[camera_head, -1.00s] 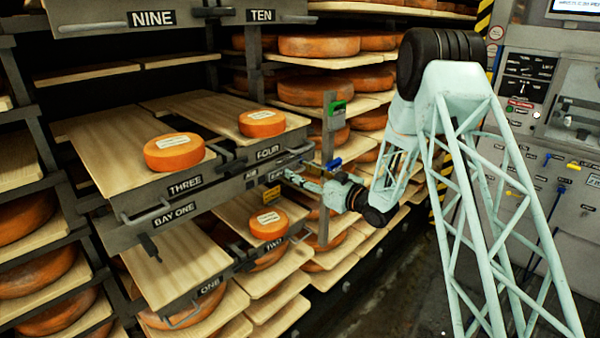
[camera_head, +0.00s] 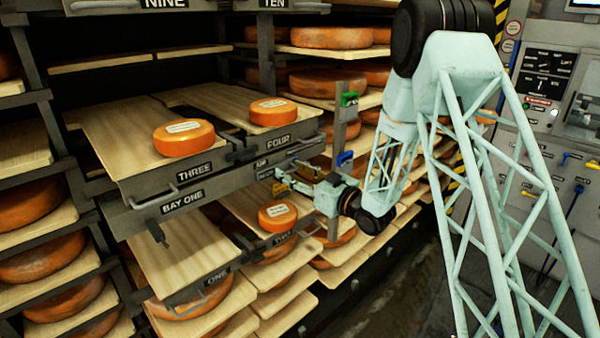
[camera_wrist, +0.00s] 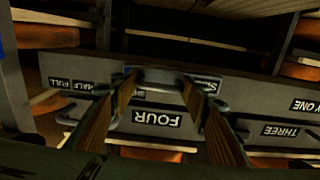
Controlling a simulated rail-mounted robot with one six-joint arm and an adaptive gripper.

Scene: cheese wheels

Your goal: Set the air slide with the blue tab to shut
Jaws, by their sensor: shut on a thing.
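The air slide bar (camera_head: 302,146) runs along the front of bay one, below the boards marked THREE and FOUR. My gripper (camera_head: 278,182) is at the bar, left of and below the blue tab. In the wrist view, which is upside down, my gripper (camera_wrist: 166,80) has its two tan fingers on either side of a small grey piece (camera_wrist: 165,75) and is shut on it.
A green tab (camera_head: 349,99) sits higher on the post. Cheese wheels lie on board THREE (camera_head: 115,140), on board FOUR (camera_head: 225,107) and on the lower boards. A control panel (camera_head: 545,110) stands at the right. The aisle floor (camera_head: 410,290) is clear.

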